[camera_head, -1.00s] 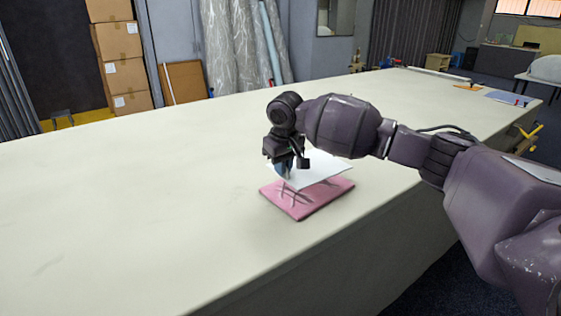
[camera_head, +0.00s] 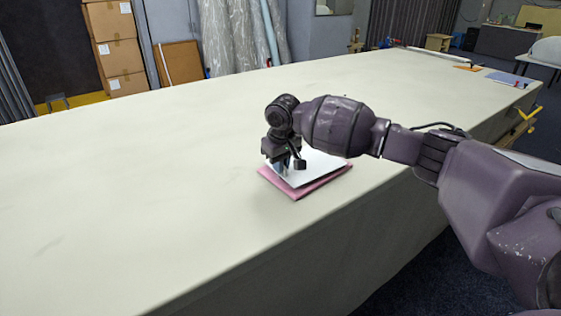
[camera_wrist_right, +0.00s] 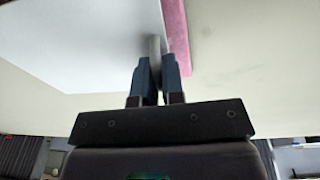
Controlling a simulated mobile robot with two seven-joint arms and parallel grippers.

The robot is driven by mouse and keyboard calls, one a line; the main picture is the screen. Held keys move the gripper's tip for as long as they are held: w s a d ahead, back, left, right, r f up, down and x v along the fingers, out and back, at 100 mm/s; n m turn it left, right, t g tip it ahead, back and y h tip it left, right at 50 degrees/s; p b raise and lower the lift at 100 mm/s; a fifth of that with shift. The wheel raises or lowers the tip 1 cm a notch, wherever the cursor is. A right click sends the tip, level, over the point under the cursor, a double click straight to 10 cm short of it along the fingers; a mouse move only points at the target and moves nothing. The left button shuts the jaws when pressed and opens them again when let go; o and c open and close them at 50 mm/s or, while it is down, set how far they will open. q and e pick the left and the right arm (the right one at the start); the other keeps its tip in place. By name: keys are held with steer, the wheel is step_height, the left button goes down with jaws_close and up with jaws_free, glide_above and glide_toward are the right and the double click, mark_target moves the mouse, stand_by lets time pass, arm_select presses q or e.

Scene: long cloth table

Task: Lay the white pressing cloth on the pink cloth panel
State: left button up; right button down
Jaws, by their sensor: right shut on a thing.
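The white pressing cloth (camera_head: 318,163) is a flat white sheet over the pink cloth panel (camera_head: 312,187), which lies on the table near its front edge. Pink shows along the front and left edges of the white cloth. My right gripper (camera_head: 287,168) is shut on the white cloth at its left side, low over the panel. In the right wrist view the fingers (camera_wrist_right: 157,75) pinch the edge of the white cloth (camera_wrist_right: 85,40), with a strip of the pink panel (camera_wrist_right: 177,40) beside them. Whether the cloth touches the panel all over is hard to tell. My left gripper is not in view.
The long cream table (camera_head: 130,200) is clear to the left and behind. Its front edge runs close to the pink panel. At the far right end lie a blue sheet (camera_head: 507,79) and an orange item (camera_head: 467,68). Cardboard boxes (camera_head: 115,45) stand beyond the table.

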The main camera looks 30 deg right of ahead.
stand_by(0.4)
steer(key=shift+f, duration=0.4)
steer(key=c, duration=1.1)
jaws_free()
steer(key=shift+c, duration=0.2)
steer(key=shift+r, duration=0.5)
step_height(320, 180, up, 10)
steer(key=s+p, duration=0.1)
steer(key=p, duration=0.1)
steer(key=shift+s+a+f, duration=0.2)
steer(key=shift+s, duration=0.15)
steer(key=shift+f, duration=0.1)
